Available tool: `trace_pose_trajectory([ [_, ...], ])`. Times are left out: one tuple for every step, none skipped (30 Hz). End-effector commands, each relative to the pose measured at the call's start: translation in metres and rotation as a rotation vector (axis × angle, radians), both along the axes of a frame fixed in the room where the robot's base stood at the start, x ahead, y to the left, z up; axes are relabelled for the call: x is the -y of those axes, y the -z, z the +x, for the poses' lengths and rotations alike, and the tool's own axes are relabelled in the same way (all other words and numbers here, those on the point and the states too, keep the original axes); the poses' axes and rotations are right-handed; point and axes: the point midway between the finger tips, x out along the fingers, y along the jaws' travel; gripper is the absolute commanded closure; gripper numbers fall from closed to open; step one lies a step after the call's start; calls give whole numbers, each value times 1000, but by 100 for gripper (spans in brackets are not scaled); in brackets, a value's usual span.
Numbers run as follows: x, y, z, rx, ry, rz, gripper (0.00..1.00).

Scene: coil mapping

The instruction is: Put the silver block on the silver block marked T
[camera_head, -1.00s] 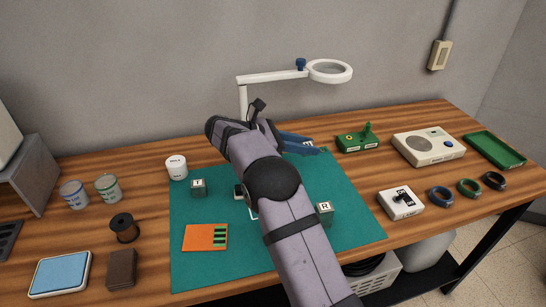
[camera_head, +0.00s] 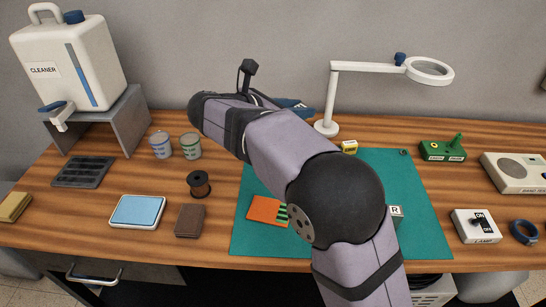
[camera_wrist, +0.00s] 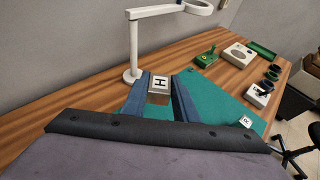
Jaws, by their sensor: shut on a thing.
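A metallic block with a white top label marked H (camera_wrist: 159,84) sits between the blue fingers of my gripper (camera_wrist: 160,97) in the wrist view. My gripper is shut on it and holds it up above the bench. In the head view, only a bit of the blue fingers (camera_head: 297,105) shows behind my arm. A block marked R (camera_head: 396,212) stands on the green mat (camera_head: 425,225), right of my arm; it also shows in the wrist view (camera_wrist: 245,121). The block marked T is not visible now; my arm covers that part of the mat.
A magnifier lamp (camera_head: 333,95) stands behind the mat. A small yellow box (camera_head: 349,147) is near its base. An orange card (camera_head: 265,210) lies on the mat. Two cups (camera_head: 190,146), a spool (camera_head: 199,183) and a cleaner jug (camera_head: 70,65) on a stand are at left.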

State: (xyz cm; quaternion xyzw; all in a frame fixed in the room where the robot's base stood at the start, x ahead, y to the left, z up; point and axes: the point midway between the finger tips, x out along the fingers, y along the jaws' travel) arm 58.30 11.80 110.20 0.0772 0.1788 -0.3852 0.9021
Motion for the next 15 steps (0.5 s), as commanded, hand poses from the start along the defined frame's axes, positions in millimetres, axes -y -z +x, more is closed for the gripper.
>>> trace_pose_trajectory([
  [-2,8,2,-4,-50,-4,98],
  [-5,13,4,-5,-82,-4,98],
  [-10,22,7,-6,-123,-5,98],
  [-13,28,9,-5,-152,-5,98],
  [-17,35,10,-6,-182,-5,98],
  [-23,43,13,-5,-220,-4,98],
  [-27,48,15,-5,-248,-5,98],
  [-32,52,17,-4,-275,-3,98],
  [-38,57,19,-3,-307,-2,98],
  [-43,58,21,-3,-330,-2,98],
  [-47,60,23,-2,-350,-2,98],
  [-53,60,25,-1,-372,0,98],
  [-57,61,27,0,-385,-1,98],
  [-59,62,28,-1,-396,-2,98],
  [-62,63,28,0,-405,-1,98],
])
